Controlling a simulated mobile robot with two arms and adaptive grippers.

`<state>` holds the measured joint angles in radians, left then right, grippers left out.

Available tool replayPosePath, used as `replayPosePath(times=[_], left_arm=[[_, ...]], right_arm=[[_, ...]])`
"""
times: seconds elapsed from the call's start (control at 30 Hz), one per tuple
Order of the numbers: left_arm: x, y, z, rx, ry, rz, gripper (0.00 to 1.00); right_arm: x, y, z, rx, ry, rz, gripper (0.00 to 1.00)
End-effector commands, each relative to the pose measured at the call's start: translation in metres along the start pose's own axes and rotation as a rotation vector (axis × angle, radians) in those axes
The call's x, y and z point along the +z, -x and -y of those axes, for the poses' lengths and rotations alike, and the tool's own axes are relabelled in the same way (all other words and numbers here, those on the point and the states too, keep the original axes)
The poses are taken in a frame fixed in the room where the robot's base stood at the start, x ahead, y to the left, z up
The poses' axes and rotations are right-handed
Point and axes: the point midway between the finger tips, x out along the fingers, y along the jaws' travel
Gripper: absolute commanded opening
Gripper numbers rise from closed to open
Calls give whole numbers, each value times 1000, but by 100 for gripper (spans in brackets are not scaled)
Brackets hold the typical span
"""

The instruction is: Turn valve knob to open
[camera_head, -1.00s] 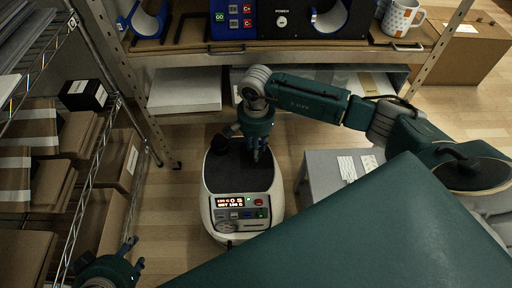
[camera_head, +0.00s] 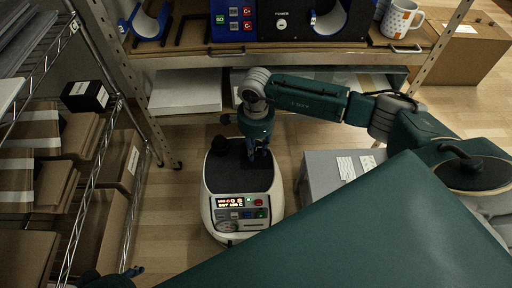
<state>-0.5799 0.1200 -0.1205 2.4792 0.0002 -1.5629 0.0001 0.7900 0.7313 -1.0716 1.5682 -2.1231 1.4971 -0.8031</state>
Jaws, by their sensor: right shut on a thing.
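A white machine (camera_head: 211,207) with a black top, a lit red display and several buttons stands on the floor below the shelf. A dark round knob (camera_head: 219,146) sits at its back left. My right gripper (camera_head: 257,156) points down at the machine's back right, to the right of this dark knob and apart from it. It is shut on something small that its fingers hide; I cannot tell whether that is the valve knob. Only a dark tip of my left gripper (camera_head: 133,271) shows at the bottom left edge; its jaws cannot be made out.
A wire rack (camera_head: 83,180) with cardboard boxes stands at the left. A shelf (camera_head: 190,60) with a blue and black device and a patterned mug (camera_head: 401,19) is behind. A grey box (camera_head: 322,172) stands right of the machine. Wooden floor is bare around the machine's left side.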

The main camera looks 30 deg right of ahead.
Motion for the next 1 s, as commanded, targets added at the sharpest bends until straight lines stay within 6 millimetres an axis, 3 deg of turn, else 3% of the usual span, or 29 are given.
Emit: replayPosePath(times=[0.4, 1.0], left_arm=[[2, 8, 1, -1, 0, 18, 38], [2, 9, 1, -1, 0, 17, 38]], right_arm=[[0, 1, 1, -2, -245, 0, 1], [0, 1, 1, -3, -303, 0, 1]])
